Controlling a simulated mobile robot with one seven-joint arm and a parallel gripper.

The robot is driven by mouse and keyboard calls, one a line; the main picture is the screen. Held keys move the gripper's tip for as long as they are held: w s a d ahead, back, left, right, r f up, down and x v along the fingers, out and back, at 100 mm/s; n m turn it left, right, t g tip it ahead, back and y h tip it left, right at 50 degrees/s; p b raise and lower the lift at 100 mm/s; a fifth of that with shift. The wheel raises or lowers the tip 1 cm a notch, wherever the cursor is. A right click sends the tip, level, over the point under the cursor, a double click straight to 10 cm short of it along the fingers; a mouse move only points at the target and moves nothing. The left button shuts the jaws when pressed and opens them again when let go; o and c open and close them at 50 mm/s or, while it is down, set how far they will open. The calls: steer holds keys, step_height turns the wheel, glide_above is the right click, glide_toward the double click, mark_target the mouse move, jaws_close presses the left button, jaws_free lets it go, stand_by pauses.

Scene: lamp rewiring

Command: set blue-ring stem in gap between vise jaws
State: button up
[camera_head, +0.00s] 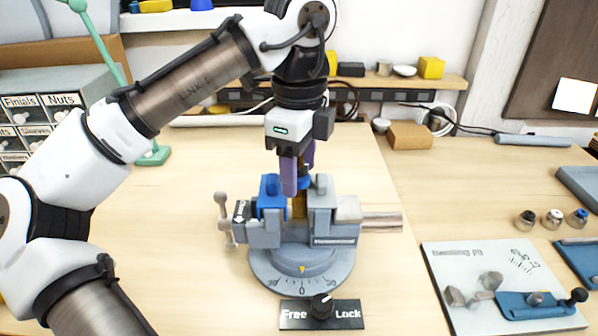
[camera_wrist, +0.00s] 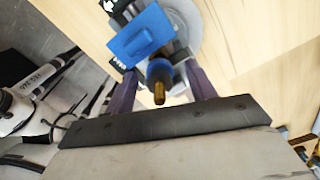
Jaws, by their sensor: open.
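The vise (camera_head: 302,262) stands on a round grey base, with a blue-faced left jaw (camera_head: 271,192) and a grey right jaw (camera_head: 321,205). The brass stem (camera_head: 299,208) stands about upright in the gap between the jaws, its blue ring (camera_head: 304,183) near the jaw tops. Whether it touches either jaw or the bottom is hidden. My gripper (camera_head: 298,186) is directly above the vise, pointing down, with its purple fingers open around the stem's upper part. In the wrist view, the brass end (camera_wrist: 159,92) and blue ring (camera_wrist: 159,70) show between the spread fingers.
A Free/Lock knob panel (camera_head: 321,312) is in front of the vise. A seating jig board (camera_head: 505,290) lies at right, with several small fittings behind it. A cardboard-coloured block (camera_head: 409,135) and cables are at the back. The table left of the vise is clear.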

step_height(320, 180, up, 12)
steer(key=shift+r+p, duration=0.15)
steer(key=shift+p, duration=0.7)
step_height(320, 180, up, 9)
steer(key=p, duration=0.9)
